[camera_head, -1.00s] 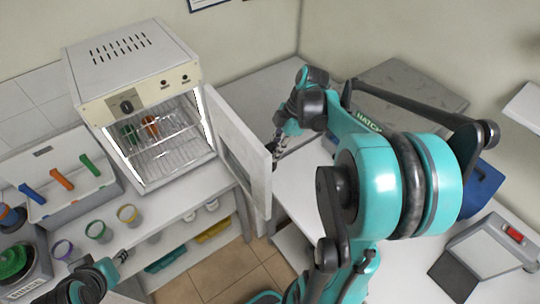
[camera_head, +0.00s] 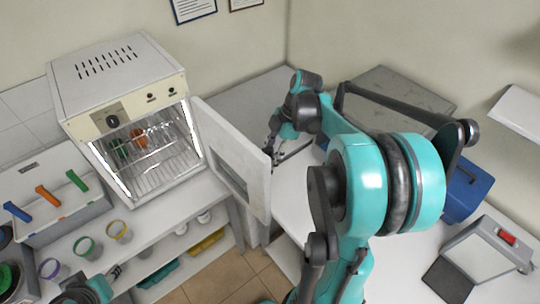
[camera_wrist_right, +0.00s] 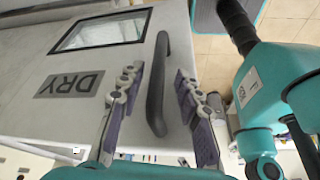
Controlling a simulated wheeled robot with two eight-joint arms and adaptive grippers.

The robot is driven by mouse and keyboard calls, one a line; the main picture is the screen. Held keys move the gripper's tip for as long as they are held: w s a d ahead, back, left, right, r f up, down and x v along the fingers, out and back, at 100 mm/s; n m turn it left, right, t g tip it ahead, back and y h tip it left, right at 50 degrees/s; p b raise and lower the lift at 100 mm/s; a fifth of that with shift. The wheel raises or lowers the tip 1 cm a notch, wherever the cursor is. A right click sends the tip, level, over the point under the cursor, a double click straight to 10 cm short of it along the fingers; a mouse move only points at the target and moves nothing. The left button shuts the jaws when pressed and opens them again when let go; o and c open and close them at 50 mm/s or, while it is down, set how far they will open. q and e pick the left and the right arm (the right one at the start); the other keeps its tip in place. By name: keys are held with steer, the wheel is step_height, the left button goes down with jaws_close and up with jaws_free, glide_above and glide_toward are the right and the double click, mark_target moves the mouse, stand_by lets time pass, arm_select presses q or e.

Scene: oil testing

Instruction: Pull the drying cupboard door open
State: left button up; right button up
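The drying cupboard (camera_head: 122,75) stands at the left in the head view with its front open. Its white door (camera_head: 232,150) is swung well out to the right, showing the wire racks inside. In the right wrist view the door face (camera_wrist_right: 110,75) carries a window, a DRY label and a black bar handle (camera_wrist_right: 157,85). My right gripper (camera_wrist_right: 158,110) is open, one finger on each side of the handle, with gaps visible. My left gripper (camera_head: 115,272) is low at the left, small and unclear.
Several coloured-rim cups (camera_head: 118,230) stand on the bench before the cupboard. A box with coloured handles (camera_head: 58,205) is at far left. A blue case (camera_head: 467,192) and a grey device (camera_head: 480,250) are on the right bench. Orange glassware (camera_head: 138,136) sits inside the cupboard.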

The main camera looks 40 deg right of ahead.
steer(key=shift+d+r, duration=0.1)
steer(key=shift+r, duration=0.25)
steer(key=v, duration=1.1)
